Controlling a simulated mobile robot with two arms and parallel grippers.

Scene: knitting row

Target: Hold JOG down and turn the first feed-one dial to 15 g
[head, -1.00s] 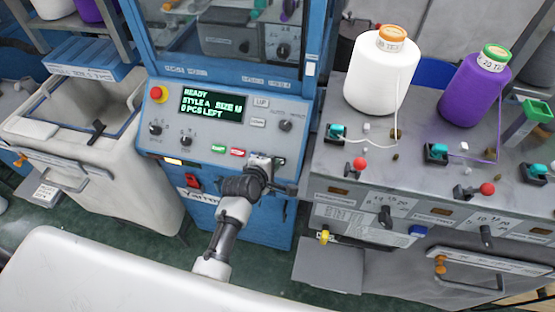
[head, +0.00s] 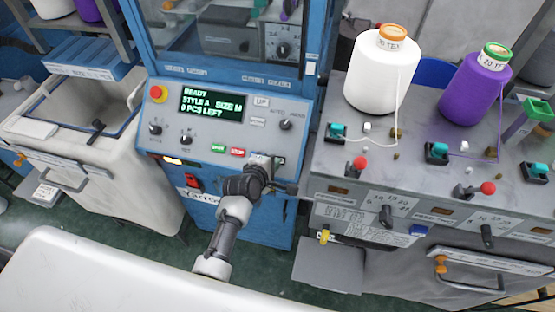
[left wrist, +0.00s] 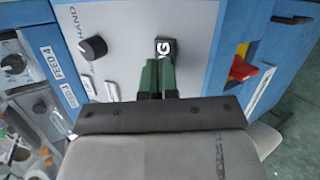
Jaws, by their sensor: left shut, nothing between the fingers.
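My left gripper (head: 268,162) is shut and empty at the lower right of the blue machine's control panel. In the left wrist view its green fingers (left wrist: 158,76) point at the black JOG button (left wrist: 165,46), of which the letter G shows. The fingertips overlap the button's lower edge; I cannot tell whether it is pressed. In the head view the gripper mostly hides this button. A black dial (head: 386,215) with a number scale is on the front of the right-hand station, below the white cone. A second such dial (head: 487,235) is further right. My right gripper is not in view.
The panel display (head: 212,104) reads READY, STYLE A, SIZE M, 0 PCS LEFT. A green button (head: 218,148) and a red button (head: 238,152) sit left of my gripper. Red-knobbed levers (head: 359,163) stand above the dials. A white cone (head: 381,75) and a purple cone (head: 473,90) stand behind.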

